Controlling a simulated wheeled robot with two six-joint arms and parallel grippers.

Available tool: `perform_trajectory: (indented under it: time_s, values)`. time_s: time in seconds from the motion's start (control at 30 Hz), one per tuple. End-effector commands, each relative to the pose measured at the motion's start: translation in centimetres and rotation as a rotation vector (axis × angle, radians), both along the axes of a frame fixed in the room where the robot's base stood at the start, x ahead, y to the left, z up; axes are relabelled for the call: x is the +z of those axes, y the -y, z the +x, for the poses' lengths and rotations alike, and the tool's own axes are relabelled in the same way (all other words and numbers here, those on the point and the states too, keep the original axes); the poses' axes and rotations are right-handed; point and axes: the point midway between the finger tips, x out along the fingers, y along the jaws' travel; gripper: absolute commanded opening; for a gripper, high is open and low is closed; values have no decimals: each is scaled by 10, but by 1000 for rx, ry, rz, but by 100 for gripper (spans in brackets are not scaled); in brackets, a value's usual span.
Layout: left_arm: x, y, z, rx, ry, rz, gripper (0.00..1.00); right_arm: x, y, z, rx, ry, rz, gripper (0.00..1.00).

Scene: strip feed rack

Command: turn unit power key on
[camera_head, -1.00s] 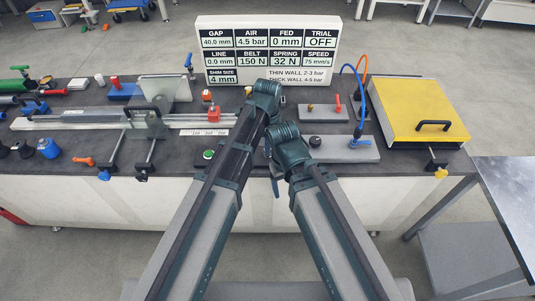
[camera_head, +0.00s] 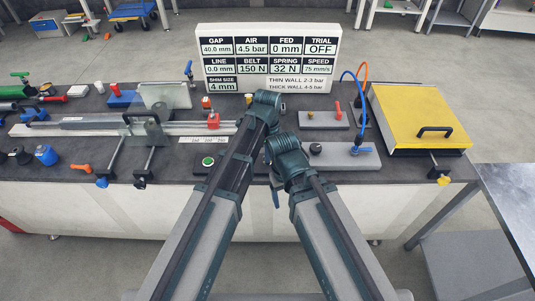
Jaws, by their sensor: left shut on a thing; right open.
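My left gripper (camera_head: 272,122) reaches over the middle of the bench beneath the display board. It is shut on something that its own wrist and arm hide. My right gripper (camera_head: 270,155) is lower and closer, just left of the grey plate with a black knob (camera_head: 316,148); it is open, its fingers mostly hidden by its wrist. I cannot make out the unit power key; it may be behind my arms. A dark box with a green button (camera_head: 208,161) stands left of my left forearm. The display board (camera_head: 267,57) reads TRIAL OFF.
A yellow-lidded box (camera_head: 415,110) stands at the right. A plate with a red lever (camera_head: 338,106) and blue and orange hoses (camera_head: 363,80) lie right of my grippers. A clamp rail (camera_head: 90,125) and loose parts fill the left.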

Motion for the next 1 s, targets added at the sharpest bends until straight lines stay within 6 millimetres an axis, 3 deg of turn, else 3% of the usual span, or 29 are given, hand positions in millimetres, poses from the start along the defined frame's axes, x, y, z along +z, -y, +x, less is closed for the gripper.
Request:
perform_trajectory:
  time_s: [0.37,1.0]
  values:
    - [0,0,0,130,0,0,0,0,0,0,0,0,0,77]
    - [0,0,0,723,0,0,0,0,0,0,0,0,0,77]
